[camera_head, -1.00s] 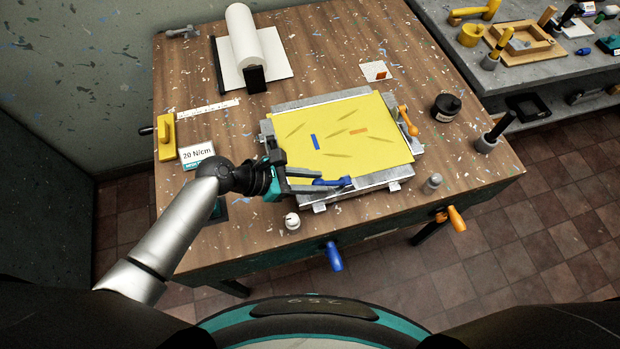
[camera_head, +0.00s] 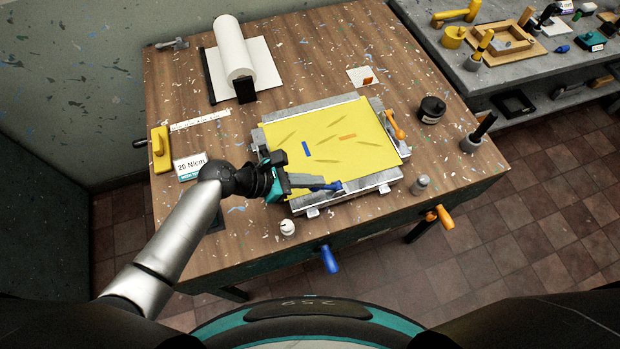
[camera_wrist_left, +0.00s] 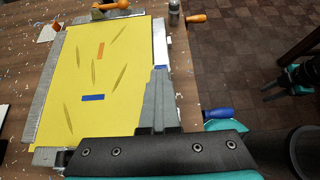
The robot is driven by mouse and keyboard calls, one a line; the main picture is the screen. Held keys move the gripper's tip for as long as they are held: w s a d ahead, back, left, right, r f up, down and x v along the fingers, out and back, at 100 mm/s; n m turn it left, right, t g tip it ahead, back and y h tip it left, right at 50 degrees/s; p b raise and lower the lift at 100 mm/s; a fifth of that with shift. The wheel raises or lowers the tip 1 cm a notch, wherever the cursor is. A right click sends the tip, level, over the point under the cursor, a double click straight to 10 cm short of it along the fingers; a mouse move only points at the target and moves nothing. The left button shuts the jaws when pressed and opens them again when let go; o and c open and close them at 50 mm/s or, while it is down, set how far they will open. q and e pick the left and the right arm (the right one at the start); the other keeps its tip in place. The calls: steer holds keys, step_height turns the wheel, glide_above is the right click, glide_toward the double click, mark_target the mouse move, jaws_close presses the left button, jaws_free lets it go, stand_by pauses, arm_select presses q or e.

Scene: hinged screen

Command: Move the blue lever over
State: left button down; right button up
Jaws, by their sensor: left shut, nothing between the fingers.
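The blue lever (camera_head: 334,187) lies along the near edge of the metal frame (camera_head: 354,197) that holds a yellow screen (camera_head: 338,135). My left gripper (camera_head: 322,181) is shut and empty, its fingertips right beside the lever on the far side; I cannot tell whether they touch it. In the left wrist view the fingers (camera_wrist_left: 160,95) lie along the frame's edge, and only a sliver of blue shows at their tips. An orange lever (camera_head: 397,126) stands at the frame's right side.
A blue handle (camera_head: 329,259) and an orange handle (camera_head: 440,215) stick out from the table's front. A small white bottle (camera_head: 287,228) and a grey cylinder (camera_head: 420,184) stand near the frame. A paper roll (camera_head: 235,50) is at the back.

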arm_select(q)
steer(key=shift+w+d+r+p, duration=0.2)
steer(key=shift+d+r+p, duration=0.2)
steer(key=shift+d+r, duration=0.3)
steer(key=c, duration=1.5)
jaws_free()
steer(key=shift+c, duration=0.2)
steer(key=o, duration=0.5)
steer(key=shift+c, duration=0.2)
steer(key=v, duration=1.5)
steer(key=shift+a, duration=0.2)
